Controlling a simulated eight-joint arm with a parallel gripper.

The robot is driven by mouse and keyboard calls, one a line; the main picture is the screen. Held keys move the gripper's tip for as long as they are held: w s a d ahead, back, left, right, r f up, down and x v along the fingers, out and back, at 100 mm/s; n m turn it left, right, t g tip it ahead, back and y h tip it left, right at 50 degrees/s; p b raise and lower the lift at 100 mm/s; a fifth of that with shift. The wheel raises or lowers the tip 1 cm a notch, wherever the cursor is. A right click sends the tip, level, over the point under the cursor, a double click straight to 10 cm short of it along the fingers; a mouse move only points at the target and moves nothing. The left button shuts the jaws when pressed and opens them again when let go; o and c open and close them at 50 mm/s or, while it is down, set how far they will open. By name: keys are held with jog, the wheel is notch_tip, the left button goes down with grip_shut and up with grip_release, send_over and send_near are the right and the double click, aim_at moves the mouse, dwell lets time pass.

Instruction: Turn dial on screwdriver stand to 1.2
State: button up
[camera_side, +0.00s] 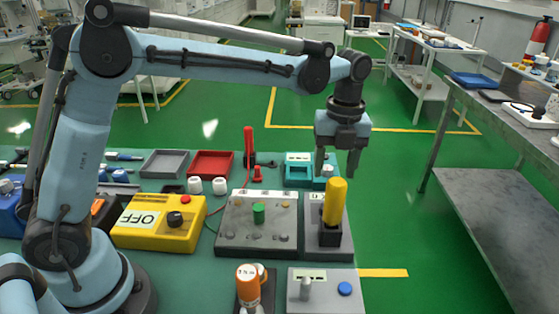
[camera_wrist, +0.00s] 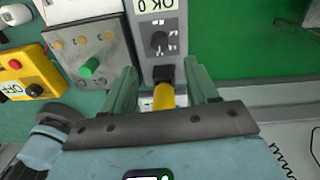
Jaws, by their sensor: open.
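The screwdriver stand (camera_side: 314,238) is a grey box near the table's right edge, with a yellow-handled screwdriver (camera_side: 335,202) upright in its black holder. In the wrist view the stand (camera_wrist: 146,68) shows a small black dial (camera_wrist: 159,41) with marks around it, below an upside-down label. The marks are too small to read, and the dial cannot be made out in the side view. My gripper (camera_side: 337,165) is open and empty, pointing down above the stand. In the wrist view the screwdriver (camera_wrist: 164,96) shows between the fingers of my gripper (camera_wrist: 161,70).
A grey box with a green knob (camera_side: 259,214) stands left of the stand. Further left is a yellow box (camera_side: 160,236) marked OFF. A teal box (camera_side: 298,172) sits behind. In front are an orange-topped object (camera_side: 248,283) and a grey box with a blue button (camera_side: 344,289).

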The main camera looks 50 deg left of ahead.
jog(key=shift+r, duration=1.1)
jog(key=s+a+f+n+t, duration=0.1)
jog(key=s+a+n+t, duration=0.2)
jog(key=n, duration=1)
jog(key=s+a+n+t, duration=0.4)
jog(key=s+a+n, duration=0.3)
jog(key=s+n, duration=0.6)
jog(key=shift+a+f+t, duration=0.2)
jog(key=shift+f+t, duration=0.1)
jog(key=shift+f, duration=0.1)
